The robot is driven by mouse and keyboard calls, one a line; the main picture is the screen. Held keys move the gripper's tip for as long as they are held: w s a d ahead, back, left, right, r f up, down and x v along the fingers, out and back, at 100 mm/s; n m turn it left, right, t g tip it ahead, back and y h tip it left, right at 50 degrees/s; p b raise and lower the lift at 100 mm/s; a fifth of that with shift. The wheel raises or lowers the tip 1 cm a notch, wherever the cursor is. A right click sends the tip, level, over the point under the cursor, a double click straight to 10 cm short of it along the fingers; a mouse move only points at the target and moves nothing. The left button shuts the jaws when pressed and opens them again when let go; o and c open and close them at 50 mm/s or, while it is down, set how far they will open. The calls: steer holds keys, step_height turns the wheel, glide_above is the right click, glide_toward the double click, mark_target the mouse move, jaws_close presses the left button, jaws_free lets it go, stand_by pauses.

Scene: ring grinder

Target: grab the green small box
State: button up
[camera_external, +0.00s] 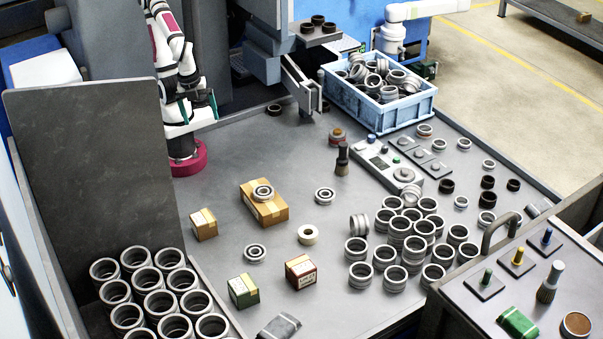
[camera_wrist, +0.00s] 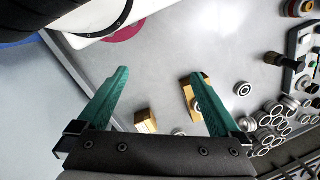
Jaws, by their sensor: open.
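The small green box (camera_external: 243,290) sits on the grey table near its front edge, with a cardboard-coloured top and green sides. A small red box (camera_external: 300,272) stands to its right. In the wrist view the green box cannot be made out. My gripper (camera_external: 200,108) is at the back left of the table, raised above it and far from the green box.
A small cardboard box (camera_external: 203,224) and a larger one (camera_external: 264,205) with a ring on top stand mid-table. Stacked metal rings (camera_external: 413,235) fill the right. A tall dark panel (camera_external: 95,170) stands at left. A blue crate (camera_external: 378,115) is at the back.

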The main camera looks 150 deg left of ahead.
steer(key=n+t+h, duration=0.2)
steer(key=n+t, duration=0.3)
steer(key=t, duration=0.8)
glide_toward(241, 282)
steer(key=shift+n, duration=0.3)
steer(key=x, duration=0.5)
steer(key=shift+w+d+f, duration=0.1)
steer(key=shift+w+f, duration=0.05)
steer(key=shift+w, duration=0.1)
steer(key=x, duration=0.5)
steer(key=shift+w+f, duration=0.2)
steer(key=shift+f, duration=0.05)
steer(key=c, duration=1.4)
jaws_close()
steer(key=shift+r, duration=0.2)
